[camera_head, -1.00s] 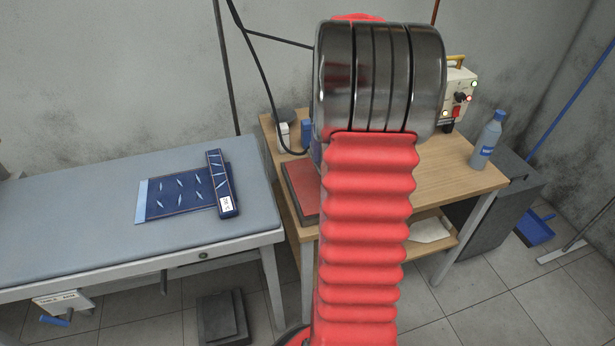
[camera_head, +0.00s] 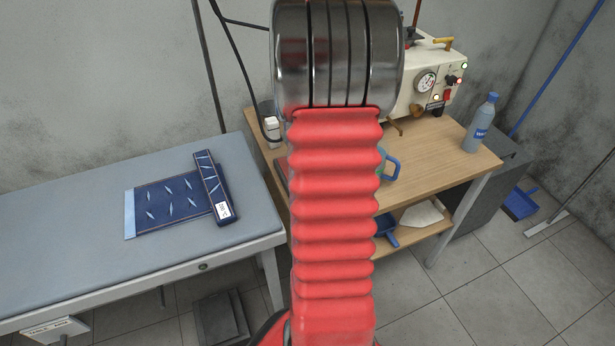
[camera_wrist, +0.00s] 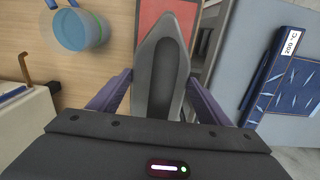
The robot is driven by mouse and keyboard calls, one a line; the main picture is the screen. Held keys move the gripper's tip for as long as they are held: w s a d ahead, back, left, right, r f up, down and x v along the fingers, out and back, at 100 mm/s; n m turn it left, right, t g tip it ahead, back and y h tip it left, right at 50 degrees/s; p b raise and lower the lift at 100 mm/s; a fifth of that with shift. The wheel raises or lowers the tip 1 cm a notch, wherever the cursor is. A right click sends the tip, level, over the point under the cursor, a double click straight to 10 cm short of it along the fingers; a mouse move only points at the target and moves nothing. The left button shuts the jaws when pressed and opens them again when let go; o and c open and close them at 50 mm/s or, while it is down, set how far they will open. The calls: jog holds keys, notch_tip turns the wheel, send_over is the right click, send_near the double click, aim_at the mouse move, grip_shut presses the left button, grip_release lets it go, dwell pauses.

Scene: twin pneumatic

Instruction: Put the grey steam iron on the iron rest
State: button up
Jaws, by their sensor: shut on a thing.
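The grey steam iron (camera_wrist: 160,52) shows from above in the wrist view, its pointed nose toward the top of the picture. My gripper (camera_wrist: 160,80) is shut on it, with one finger along each side. The iron rest, a red pad in a dark frame (camera_wrist: 176,7), shows past the iron's nose. The iron covers part of the pad, and I cannot tell whether they touch. In the head view my red arm hides the gripper, the iron and most of the rest.
Left of my arm is a grey ironing table (camera_head: 70,215) with denim cloth (camera_head: 170,198). The wooden table (camera_head: 440,150) holds a teal mug (camera_wrist: 84,30), a bottle (camera_head: 481,125) and a white steam unit (camera_head: 420,85). The wood between mug and iron is clear.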

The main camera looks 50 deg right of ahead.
jog(key=shift+w, duration=0.1)
jog(key=shift+f, duration=2.4)
jog(key=shift+f, duration=2.5)
jog(key=o, duration=2.1)
jog(key=shift+a+f, duration=0.1)
jog(key=shift+f, duration=0.05)
